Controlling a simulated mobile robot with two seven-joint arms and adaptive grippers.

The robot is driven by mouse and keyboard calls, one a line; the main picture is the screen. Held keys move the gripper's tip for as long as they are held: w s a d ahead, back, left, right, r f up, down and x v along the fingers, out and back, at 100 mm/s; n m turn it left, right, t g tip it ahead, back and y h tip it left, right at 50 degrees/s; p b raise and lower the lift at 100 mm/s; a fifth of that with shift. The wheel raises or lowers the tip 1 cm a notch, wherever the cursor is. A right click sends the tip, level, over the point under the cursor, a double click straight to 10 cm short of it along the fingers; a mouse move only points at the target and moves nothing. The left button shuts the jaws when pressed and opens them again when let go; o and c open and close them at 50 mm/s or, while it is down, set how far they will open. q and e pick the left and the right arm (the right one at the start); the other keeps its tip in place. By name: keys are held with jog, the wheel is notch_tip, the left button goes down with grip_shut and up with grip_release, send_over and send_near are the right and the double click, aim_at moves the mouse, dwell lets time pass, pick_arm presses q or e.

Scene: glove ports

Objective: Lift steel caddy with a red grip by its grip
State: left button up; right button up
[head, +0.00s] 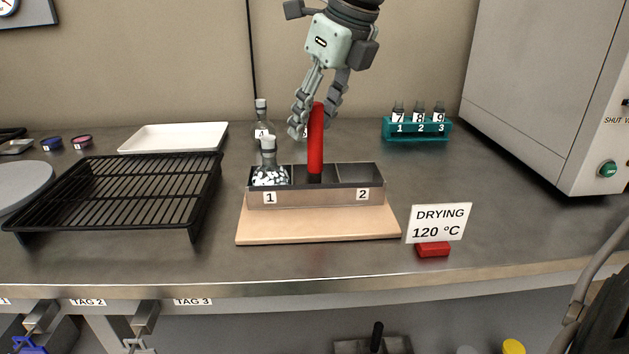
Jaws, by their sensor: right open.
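The steel caddy (315,198) stands upright on a pale wooden board in the middle of the bench in the head view. Its red grip (316,150) rises from the middle between its compartments. A stoppered flask with white pellets (269,170) is in compartment 1 at the left; compartment 2 at the right looks empty. My right gripper (316,124) comes down from the top, open, with nothing between its fingers that I can confirm as held. Its fingertips show on either side of the grip's top; the grip covers part of the view between them. My left gripper is not in view.
A black wire rack (125,192) and white tray (175,137) are left. Another flask (261,118) stands behind the caddy. A teal vial rack (416,130) is behind right; a "DRYING" sign (438,222) is front right. A large cabinet (545,90) bounds the right.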

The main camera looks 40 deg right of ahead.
jog(key=shift+x, duration=1.3)
jog(key=shift+w+a, duration=0.1)
grip_shut()
jog(key=shift+r, duration=0.15)
